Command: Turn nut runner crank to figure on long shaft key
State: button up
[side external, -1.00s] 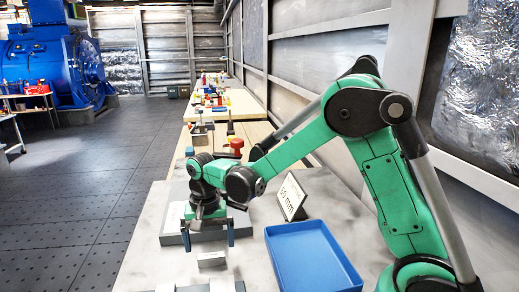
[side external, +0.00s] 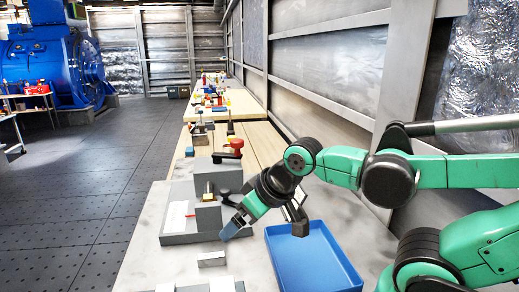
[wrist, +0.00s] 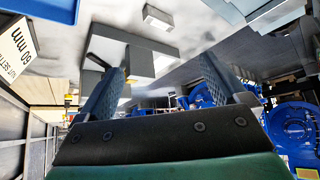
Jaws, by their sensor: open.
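The nut runner is a grey stepped fixture (side external: 180,238) on the table. The fixture also shows in the wrist view (wrist: 110,35). A tilted card stands behind my arm; in the wrist view the card (wrist: 18,45) is upside down and reads 60 mm. My gripper (side external: 232,229) is open and tilted, right of the fixture's base, apart from the crank. In the wrist view its fingers (wrist: 160,85) hold nothing.
A small light grey block (side external: 211,259) lies in front of the fixture. An empty blue tray (side external: 330,272) is on the right, below my arm. More metal pieces (side external: 195,288) are at the front edge. Further benches with parts (side external: 210,105) run back along the wall.

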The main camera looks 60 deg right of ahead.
aim_at(241, 146)
notch_tip(241, 146, up, 6)
jog(key=shift+w+r, duration=0.1)
jog(key=shift+r, duration=0.05)
jog(key=w+d+r+t+y, duration=0.1)
jog(key=w+d+r+t, duration=0.15)
jog(key=w, duration=0.45)
jog(key=w+d+r+t+y, duration=0.1)
jog(key=w+d+t, duration=0.1)
jog(key=w+t, duration=0.35)
jog(key=w+d+f+m+h, duration=0.1)
jog(key=d+f+h, duration=0.1)
jog(key=d, duration=0.4)
jog(key=w+d+f+m+t+h, duration=0.1)
jog(key=w+d+f+h, duration=0.1)
jog(key=d, duration=0.4)
jog(key=w+d+f+m+t+h, duration=0.1)
jog(key=w+d+f+h, duration=0.1)
jog(key=d+f+h, duration=0.2)
jog(key=shift+d+m, duration=0.4)
jog(key=shift+d, duration=0.85)
jog(key=shift+f, duration=0.4)
jog(key=shift+w+d, duration=0.1)
jog(key=shift+w, duration=0.25)
jog(key=shift+x, duration=2.4)
jog(key=shift+c, duration=0.3)
